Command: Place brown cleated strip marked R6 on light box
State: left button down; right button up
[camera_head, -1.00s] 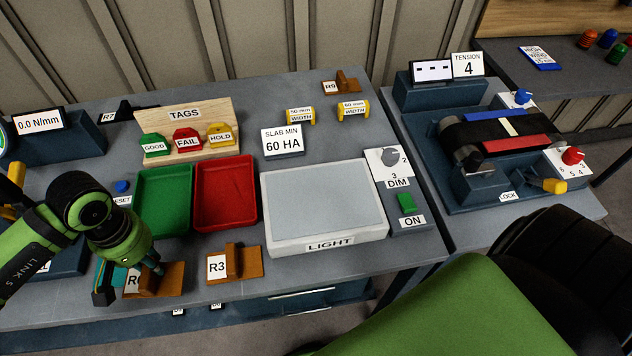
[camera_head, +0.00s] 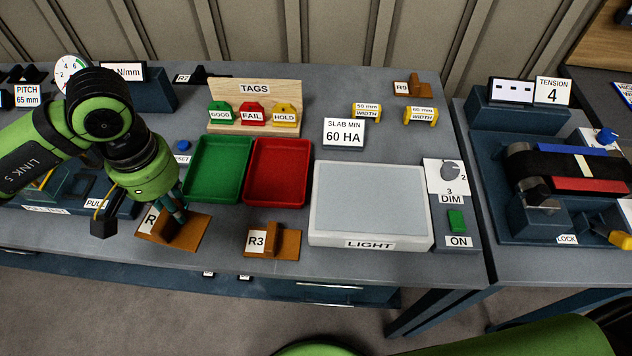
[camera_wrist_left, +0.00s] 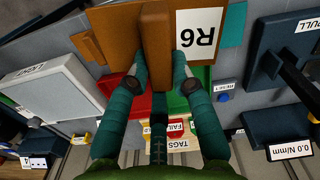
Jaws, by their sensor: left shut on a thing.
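The brown cleated strip marked R6 (camera_head: 190,238) is near the front left of the bench in the head view, seen at an angle, and seems slightly above the top. My left gripper (camera_head: 178,215) is shut on its upright cleat. In the left wrist view the strip (camera_wrist_left: 120,30) shows its R6 label, with the two teal fingers (camera_wrist_left: 163,75) either side of the cleat. The light box (camera_head: 370,200) lies to the right, beyond the trays, with its pale top bare. It also shows in the left wrist view (camera_wrist_left: 50,95). My right gripper is out of view.
A brown strip marked R3 (camera_head: 287,240) lies between R6 and the light box. Green (camera_head: 217,170) and red (camera_head: 277,172) trays stand behind it. The dimmer panel (camera_head: 452,190) adjoins the light box on the right. The SLAB MIN sign (camera_head: 343,132) stands behind it.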

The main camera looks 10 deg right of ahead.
aim_at(370, 196)
jog(key=l+z, duration=0.3)
jog(key=z, duration=0.15)
jog(key=l+z, duration=0.45)
jog(key=i, duration=0.1)
